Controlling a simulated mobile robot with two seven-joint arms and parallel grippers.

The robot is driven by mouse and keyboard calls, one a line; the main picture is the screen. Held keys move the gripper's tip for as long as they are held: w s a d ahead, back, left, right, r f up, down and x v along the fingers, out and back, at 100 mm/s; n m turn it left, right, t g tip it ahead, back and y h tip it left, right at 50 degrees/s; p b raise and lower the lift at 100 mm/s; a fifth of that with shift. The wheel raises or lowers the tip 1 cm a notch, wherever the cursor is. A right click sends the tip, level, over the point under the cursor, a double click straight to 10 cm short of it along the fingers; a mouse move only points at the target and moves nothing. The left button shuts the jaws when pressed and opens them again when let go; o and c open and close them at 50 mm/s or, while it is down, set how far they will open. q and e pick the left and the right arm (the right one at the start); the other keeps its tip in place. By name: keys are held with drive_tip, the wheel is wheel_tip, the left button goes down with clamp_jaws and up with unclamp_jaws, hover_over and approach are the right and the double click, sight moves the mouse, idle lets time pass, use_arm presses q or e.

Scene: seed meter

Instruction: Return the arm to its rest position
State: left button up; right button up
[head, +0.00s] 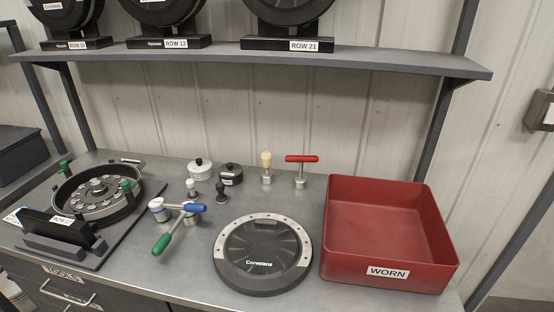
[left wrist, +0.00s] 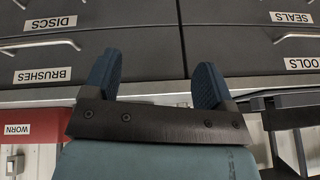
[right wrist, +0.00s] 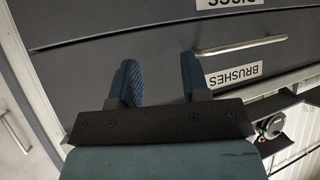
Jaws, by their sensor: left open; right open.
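My left gripper (left wrist: 155,85) shows in the left wrist view with its two blue fingers apart and nothing between them. It faces the grey drawer fronts below the bench. My right gripper (right wrist: 160,80) shows in the right wrist view, also with fingers apart and empty, in front of the drawer labelled BRUSHES (right wrist: 120,70). Neither gripper nor arm shows in the head view. The grippers look apart from the drawers, but the exact distance cannot be told.
The bench (head: 190,270) holds a round meter housing (head: 75,205), a black Corvatens disc cover (head: 262,250), a blue-and-green-handled tool (head: 178,225), a red T-handle tool (head: 301,170) and a red WORN bin (head: 385,281). A shelf (head: 230,57) spans above. Drawer handles (left wrist: 40,42) stick out.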

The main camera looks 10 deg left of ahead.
use_arm(q)
drive_tip(key=w+d+f+t+h+p, duration=0.2)
drive_tip(key=d+t+p, duration=0.4)
drive_tip(key=p, duration=0.5)
drive_tip(key=shift+w+d+f+h, duration=0.4)
drive_tip(key=shift+d+f+h, duration=0.15)
drive_tip(key=shift+h, duration=0.25)
drive_tip(key=shift+a, duration=0.1)
idle(0.4)
